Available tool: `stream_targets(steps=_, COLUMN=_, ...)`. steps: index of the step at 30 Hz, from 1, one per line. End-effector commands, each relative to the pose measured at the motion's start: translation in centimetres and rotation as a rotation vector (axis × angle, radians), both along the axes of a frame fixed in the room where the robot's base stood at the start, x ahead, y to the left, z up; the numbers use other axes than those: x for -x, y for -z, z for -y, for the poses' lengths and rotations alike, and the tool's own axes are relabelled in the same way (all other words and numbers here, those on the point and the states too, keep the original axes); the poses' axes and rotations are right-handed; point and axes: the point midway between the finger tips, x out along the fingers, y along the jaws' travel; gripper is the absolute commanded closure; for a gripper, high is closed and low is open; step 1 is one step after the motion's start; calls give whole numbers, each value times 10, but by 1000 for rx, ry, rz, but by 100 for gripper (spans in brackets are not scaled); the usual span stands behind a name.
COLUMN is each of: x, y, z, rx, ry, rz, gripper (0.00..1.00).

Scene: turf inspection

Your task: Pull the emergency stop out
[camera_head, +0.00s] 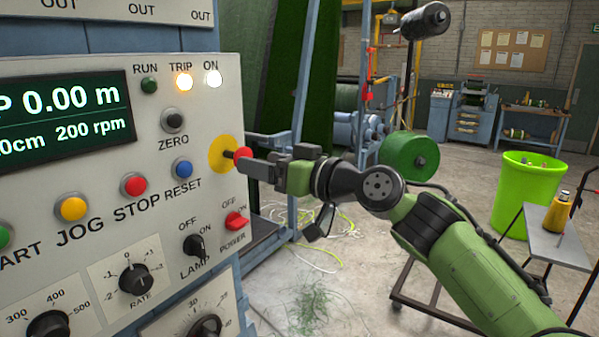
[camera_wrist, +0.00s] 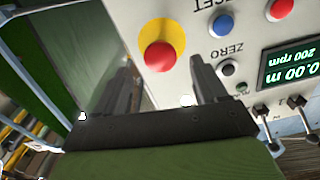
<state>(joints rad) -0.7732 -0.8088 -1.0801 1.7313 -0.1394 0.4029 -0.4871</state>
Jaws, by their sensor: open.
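The emergency stop is a red knob (camera_head: 243,154) on a round yellow plate (camera_head: 220,153), at the right edge of the grey control panel in the head view. In the wrist view the red knob (camera_wrist: 160,56) shows just past the fingertips, in line with the gap between them, with the yellow plate (camera_wrist: 164,30) behind it. My gripper (camera_head: 252,168) is open, its fingers pointing at the knob from the right and partly covering it. The wrist view shows both dark fingers of the gripper (camera_wrist: 162,72) apart and nothing held. I cannot tell whether the tips reach beside the knob.
Near the stop are the blue RESET button (camera_head: 182,169), the ZERO button (camera_head: 174,121) and the red power switch (camera_head: 236,221). The TRIP lamp (camera_head: 184,82) glows amber and the ON lamp (camera_head: 213,79) white. A green bin (camera_head: 526,200) stands far right.

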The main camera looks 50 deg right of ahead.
Motion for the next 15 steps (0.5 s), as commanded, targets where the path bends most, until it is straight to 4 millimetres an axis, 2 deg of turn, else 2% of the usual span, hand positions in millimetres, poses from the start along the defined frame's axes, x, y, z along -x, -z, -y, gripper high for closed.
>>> stream_targets(steps=3, x=37, y=1, z=3, rx=-1, ry=7, rz=4, gripper=28)
stream_targets(steps=9, x=91, y=0, z=4, rx=-2, ry=5, rz=3, gripper=28)
stream_targets(steps=12, x=110, y=0, z=4, rx=-1, ry=3, rz=1, gripper=28)
stream_targets(steps=15, x=121, y=0, z=4, rx=0, ry=1, rz=1, gripper=28)
